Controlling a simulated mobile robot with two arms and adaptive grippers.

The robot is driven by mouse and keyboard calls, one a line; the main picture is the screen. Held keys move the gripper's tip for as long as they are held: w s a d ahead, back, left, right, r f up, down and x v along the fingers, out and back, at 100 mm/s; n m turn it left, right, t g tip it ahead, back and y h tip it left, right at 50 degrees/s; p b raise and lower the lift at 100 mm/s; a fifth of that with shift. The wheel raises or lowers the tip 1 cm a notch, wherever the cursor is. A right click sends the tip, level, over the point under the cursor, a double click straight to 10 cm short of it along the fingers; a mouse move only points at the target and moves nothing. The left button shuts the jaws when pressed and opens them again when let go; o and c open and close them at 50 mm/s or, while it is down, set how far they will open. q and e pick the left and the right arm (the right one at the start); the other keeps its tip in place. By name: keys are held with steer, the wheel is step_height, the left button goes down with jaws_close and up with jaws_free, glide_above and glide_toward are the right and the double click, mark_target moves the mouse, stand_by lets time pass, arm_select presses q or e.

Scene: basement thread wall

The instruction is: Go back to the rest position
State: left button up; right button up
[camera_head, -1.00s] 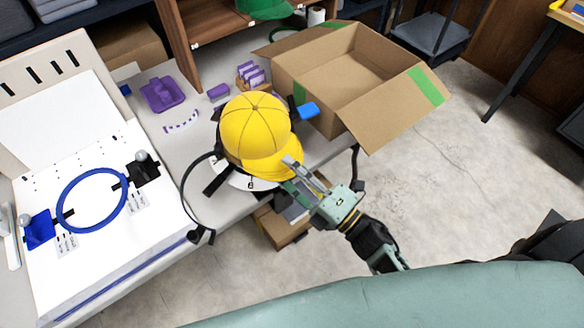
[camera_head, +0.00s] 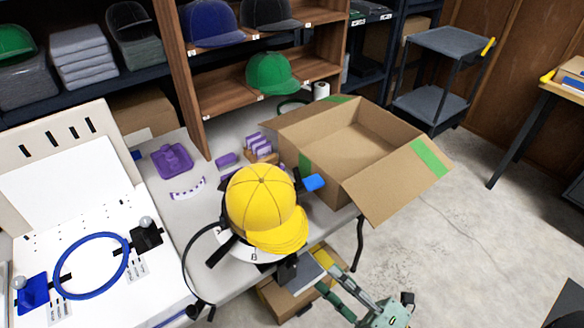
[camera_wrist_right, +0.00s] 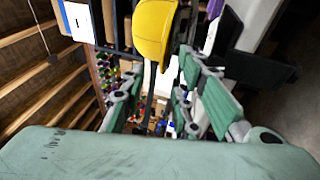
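The yellow cap (camera_head: 262,206) sits on a dark holder with a blue knob (camera_head: 314,183) at the front edge of the grey table (camera_head: 172,212). It also shows in the right wrist view (camera_wrist_right: 154,28), beyond my fingers. My right gripper (camera_head: 330,284) is below and to the right of the cap, apart from it, at the bottom of the head view. In the right wrist view its two fingers (camera_wrist_right: 156,95) stand apart with nothing held between them. My left gripper is in neither view.
An open cardboard box (camera_head: 388,180) stands at the table's right end. A white board with a blue hoop (camera_head: 91,266) lies at the left. A wooden shelf (camera_head: 222,98) holds several caps. A dark cart (camera_head: 443,75) stands behind.

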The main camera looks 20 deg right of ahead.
steer(key=s+d+f+m+g+h, duration=0.25)
steer(key=f+m, duration=0.25)
steer(key=f, duration=0.6)
steer(key=s+d+f+m+g+h+p, duration=0.15)
steer(key=f+m+h, duration=0.3)
steer(key=f, duration=0.55)
steer(key=s+d+f+m+g+h+b, duration=0.1)
steer(key=f+m+g+h, duration=0.2)
steer(key=f+m, duration=0.55)
steer(key=s+f+m+g, duration=0.2)
steer(key=s+f+g, duration=0.2)
steer(key=s+f, duration=0.4)
steer(key=s+f+m+g+h+p, duration=0.1)
steer(key=s+f+m+g, duration=0.1)
steer(key=s+f+g, duration=0.3)
steer(key=s+f, duration=0.4)
steer(key=s, duration=0.6)
steer(key=shift+a+m+g, duration=0.3)
steer(key=shift+a, duration=0.1)
steer(key=shift+w, duration=0.1)
steer(key=shift+c, duration=0.5)
